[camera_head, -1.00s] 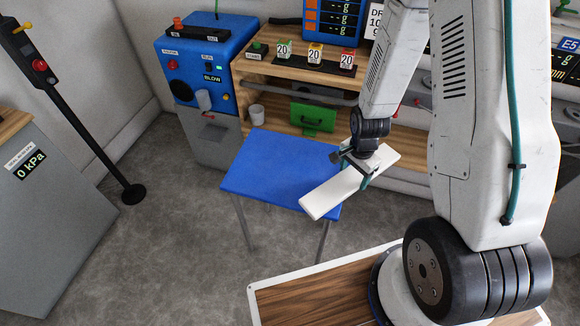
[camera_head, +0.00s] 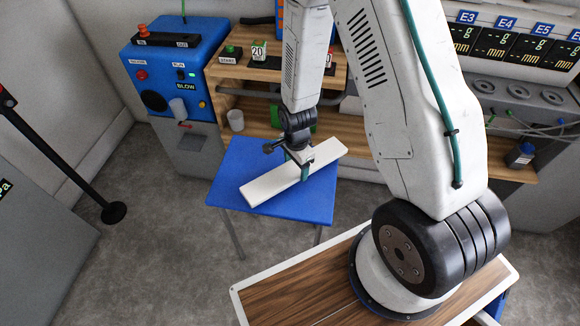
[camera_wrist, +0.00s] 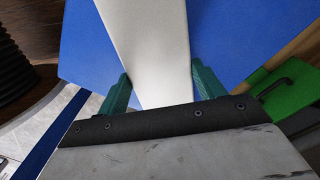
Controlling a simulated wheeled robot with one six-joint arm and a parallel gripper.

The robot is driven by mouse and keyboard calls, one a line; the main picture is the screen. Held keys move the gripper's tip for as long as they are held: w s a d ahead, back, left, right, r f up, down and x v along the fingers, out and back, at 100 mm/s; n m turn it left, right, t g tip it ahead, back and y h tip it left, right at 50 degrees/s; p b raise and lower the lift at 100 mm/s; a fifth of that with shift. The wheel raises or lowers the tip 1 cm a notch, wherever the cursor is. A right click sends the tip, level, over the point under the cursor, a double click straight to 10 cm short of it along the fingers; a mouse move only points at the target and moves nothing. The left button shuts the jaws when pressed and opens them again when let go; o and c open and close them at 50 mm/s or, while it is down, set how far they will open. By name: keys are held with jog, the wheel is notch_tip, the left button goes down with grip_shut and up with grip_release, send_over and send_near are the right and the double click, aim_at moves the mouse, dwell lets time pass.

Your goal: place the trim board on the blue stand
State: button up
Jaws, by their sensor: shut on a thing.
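The white trim board (camera_head: 268,184) is a long flat plank lying diagonally over the top of the blue stand (camera_head: 227,192) in the head view. Its right end reaches toward the stand's far right edge. My gripper (camera_head: 304,176) is shut on the board near its middle, with the teal fingers on either side. The wrist view shows the board (camera_wrist: 150,45) between the two fingers (camera_wrist: 160,92), with the blue stand (camera_wrist: 85,50) behind it. I cannot tell whether the board touches the stand top.
A wooden workbench (camera_head: 245,73) with shelves stands behind the blue stand, with a white cup (camera_head: 236,120) on it. A blue machine (camera_head: 172,70) is at the back left. A black post (camera_head: 60,160) stands at left. Grey floor (camera_head: 150,250) is clear in front.

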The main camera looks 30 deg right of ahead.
aim_at(294, 166)
jog(key=shift+w, duration=0.3)
notch_tip(294, 166, down, 4)
jog(key=shift+w+a+r, duration=0.1)
jog(key=shift+w+r, duration=0.05)
jog(key=shift+r, duration=0.1)
jog(key=shift+f, duration=0.15)
jog(key=o, duration=1.2)
jog(key=shift+c, duration=0.2)
